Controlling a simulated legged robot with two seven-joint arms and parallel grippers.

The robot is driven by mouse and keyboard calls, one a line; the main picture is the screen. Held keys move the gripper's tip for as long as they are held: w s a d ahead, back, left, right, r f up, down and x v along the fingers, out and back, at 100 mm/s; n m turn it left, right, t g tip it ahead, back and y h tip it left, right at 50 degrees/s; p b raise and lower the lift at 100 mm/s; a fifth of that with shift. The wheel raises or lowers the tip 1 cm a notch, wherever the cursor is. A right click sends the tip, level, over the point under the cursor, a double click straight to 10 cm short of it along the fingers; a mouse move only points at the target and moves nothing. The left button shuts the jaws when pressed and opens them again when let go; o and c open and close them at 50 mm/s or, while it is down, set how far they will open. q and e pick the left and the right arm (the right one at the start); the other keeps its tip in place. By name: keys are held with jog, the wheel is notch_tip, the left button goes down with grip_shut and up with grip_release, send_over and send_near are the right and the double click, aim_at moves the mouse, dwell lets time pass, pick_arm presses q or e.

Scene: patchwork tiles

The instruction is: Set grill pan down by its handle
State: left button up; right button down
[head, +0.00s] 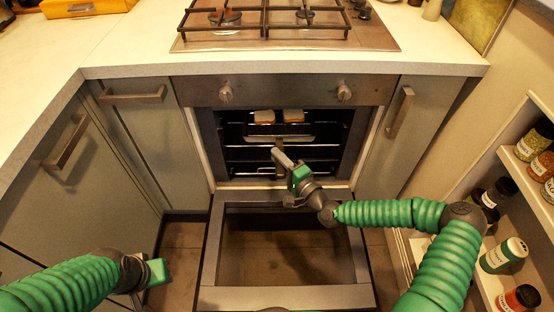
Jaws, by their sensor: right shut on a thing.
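The grill pan (279,133) is inside the open oven, with two bread-like slices (264,117) on it. It sits level at the upper part of the cavity; whether it rests fully on the rack cannot be told. My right gripper (287,166) is at the oven mouth, in front of the pan, shut on its handle. The gripper hides most of the handle. My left gripper (156,272) is low at the left, away from the pan and apart from the cabinets; its fingers do not show clearly.
The oven door (285,298) is folded down below my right gripper. A rack (250,170) shows lower in the cavity. The gas hob (285,25) and worktop (130,50) are above. Spice jars (502,255) stand on shelves at the right. Cabinet handles (401,112) stick out beside the oven.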

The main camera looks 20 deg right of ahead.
aim_at(279, 135)
jog(key=w, duration=0.2)
jog(key=w+b, duration=0.1)
jog(key=shift+w+d, duration=0.2)
jog(key=shift+w, duration=0.2)
notch_tip(279, 135, down, 4)
jog(key=shift+d+r+b, duration=0.1)
jog(key=shift+r+b, duration=0.15)
jog(key=shift+b, duration=0.75)
jog(key=c, duration=1.3)
grip_release()
jog(key=shift+f, duration=0.1)
